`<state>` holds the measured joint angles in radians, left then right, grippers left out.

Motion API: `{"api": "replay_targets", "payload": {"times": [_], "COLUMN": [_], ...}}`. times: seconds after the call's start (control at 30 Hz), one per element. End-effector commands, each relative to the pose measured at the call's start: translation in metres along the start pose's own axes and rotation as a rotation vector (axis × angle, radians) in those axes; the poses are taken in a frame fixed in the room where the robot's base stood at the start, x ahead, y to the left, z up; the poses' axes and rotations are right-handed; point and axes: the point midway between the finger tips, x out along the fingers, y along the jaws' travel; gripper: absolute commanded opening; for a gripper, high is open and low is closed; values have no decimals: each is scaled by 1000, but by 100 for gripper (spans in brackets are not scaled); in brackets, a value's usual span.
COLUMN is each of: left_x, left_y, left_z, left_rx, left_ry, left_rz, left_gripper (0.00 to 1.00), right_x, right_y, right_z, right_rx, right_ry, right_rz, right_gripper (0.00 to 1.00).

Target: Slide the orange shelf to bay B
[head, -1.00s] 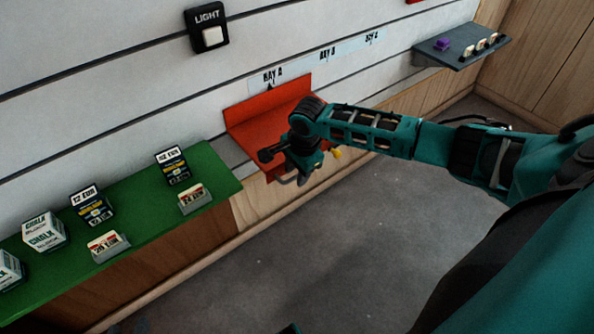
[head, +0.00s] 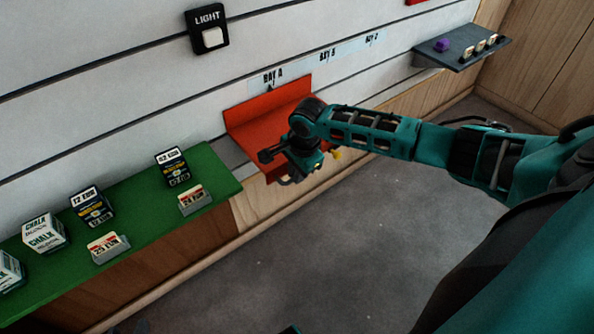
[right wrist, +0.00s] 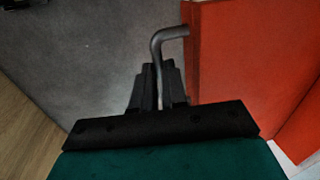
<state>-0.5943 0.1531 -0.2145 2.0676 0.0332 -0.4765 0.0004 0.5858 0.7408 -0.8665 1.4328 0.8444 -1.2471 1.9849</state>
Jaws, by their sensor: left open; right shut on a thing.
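The orange shelf (head: 262,128) hangs on the slatted wall under the BAY A label (head: 273,76), with a small dark arrow below that label. The BAY B label (head: 328,53) is further right on the same strip. My right gripper (head: 292,180) is at the shelf's front edge and hides part of it. In the right wrist view, the fingers (right wrist: 159,92) are shut on the grey bent handle (right wrist: 158,50), which joins the orange shelf (right wrist: 240,65).
A green counter (head: 125,212) with boxes and price cards stands left of the shelf. A grey shelf (head: 462,58) with small items is at the far right. The wall between it and the orange shelf is free of shelves. A light switch (head: 208,30) is above.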

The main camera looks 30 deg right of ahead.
Motion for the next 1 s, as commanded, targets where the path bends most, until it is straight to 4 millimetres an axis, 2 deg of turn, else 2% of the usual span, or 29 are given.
{"api": "replay_targets", "payload": {"times": [0.17,0.47,0.53,0.7,1.0], "left_x": [-6,-34,-38,-46,-43], "left_y": [2,2,-6,-13,-15], "left_z": [-10,-53,-46,-45,-40], "left_rx": [-7,-5,2,8,10], "left_ry": [1,8,-6,-10,-10], "left_rz": [0,-3,-22,-42,-47], "left_gripper": [43,43,43,43,43], "right_x": [-3,-8,-8,-4,2], "right_y": [0,1,1,2,4], "right_z": [-5,-32,-42,-66,-119], "right_rx": [2,9,9,6,6], "right_ry": [1,0,0,2,5], "right_rz": [4,9,8,7,6], "right_gripper": [0,0,0,0,0]}}
